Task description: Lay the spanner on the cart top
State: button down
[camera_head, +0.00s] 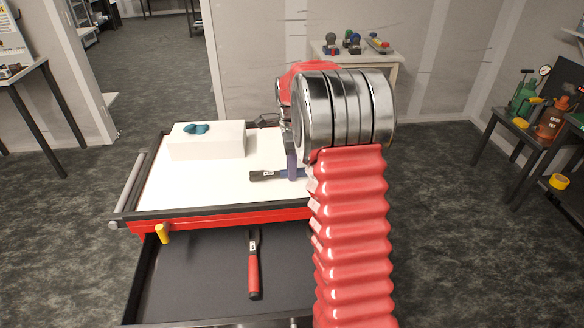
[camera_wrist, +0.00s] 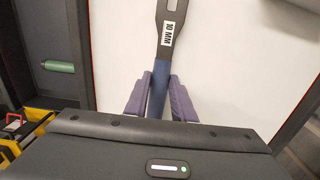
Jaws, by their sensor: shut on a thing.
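The spanner (camera_head: 265,176) has a dark head marked "10 MM" and a blue handle. In the wrist view the spanner (camera_wrist: 170,32) runs up the middle, its handle between the two purple fingers. My gripper (camera_wrist: 159,95) is shut on that blue handle. In the head view one finger of my gripper (camera_head: 292,166) shows beside the handle; my arm hides the rest. The spanner is over the white cart top (camera_head: 190,190), roughly level. I cannot tell whether it touches the surface.
A white box (camera_head: 208,141) with a teal item (camera_head: 196,128) stands at the cart top's back left. A red-handled tool (camera_head: 253,270) lies in the open dark drawer (camera_head: 195,280) below. The cart top's front left is clear. Side tables stand left, right and behind.

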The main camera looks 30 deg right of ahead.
jog(key=c, duration=1.5)
grip_release()
jog(key=shift+r, duration=0.1)
notch_tip(320, 180, up, 12)
jog(key=shift+f, duration=0.1)
